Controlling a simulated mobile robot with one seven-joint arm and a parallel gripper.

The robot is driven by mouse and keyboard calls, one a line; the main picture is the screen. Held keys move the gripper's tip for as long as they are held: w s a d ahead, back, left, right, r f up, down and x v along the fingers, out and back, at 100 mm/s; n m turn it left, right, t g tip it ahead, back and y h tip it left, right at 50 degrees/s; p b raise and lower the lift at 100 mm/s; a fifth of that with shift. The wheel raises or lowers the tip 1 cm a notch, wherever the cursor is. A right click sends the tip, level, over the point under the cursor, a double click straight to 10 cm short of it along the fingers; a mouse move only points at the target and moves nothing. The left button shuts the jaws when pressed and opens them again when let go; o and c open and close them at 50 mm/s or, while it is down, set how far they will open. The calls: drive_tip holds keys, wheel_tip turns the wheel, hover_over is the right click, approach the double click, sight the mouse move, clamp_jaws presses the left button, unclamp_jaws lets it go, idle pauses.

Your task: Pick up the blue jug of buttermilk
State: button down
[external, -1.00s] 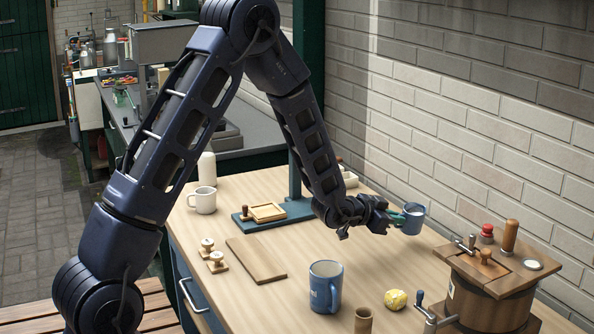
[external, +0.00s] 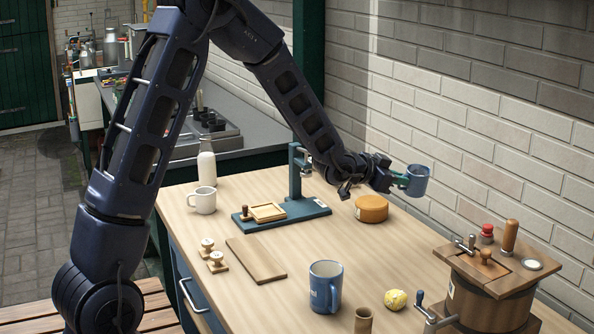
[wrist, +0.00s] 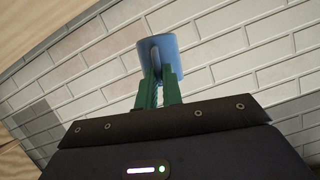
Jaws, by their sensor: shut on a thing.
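A blue jug (external: 418,183) is held in the air above the far right of the wooden table, against the brick wall, tilted slightly. My gripper (external: 400,181) is shut on its handle side with green fingers. In the wrist view the jug (wrist: 162,48) shows beyond the closed fingers (wrist: 158,88), its handle between them. Its contents are hidden. A second blue vessel, a mug with white lettering (external: 322,288), stands upright on the table at the front, apart from my gripper.
An orange-brown round cheese (external: 371,209) sits below my wrist. A teal press stand (external: 283,216), a white mug (external: 203,201) and a wooden board (external: 256,260) are to the left. A wooden churn (external: 488,290) and a yellow ball (external: 396,300) are front right.

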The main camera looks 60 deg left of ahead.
drive_tip(key=shift+r, duration=2)
drive_tip(key=shift+r, duration=0.15)
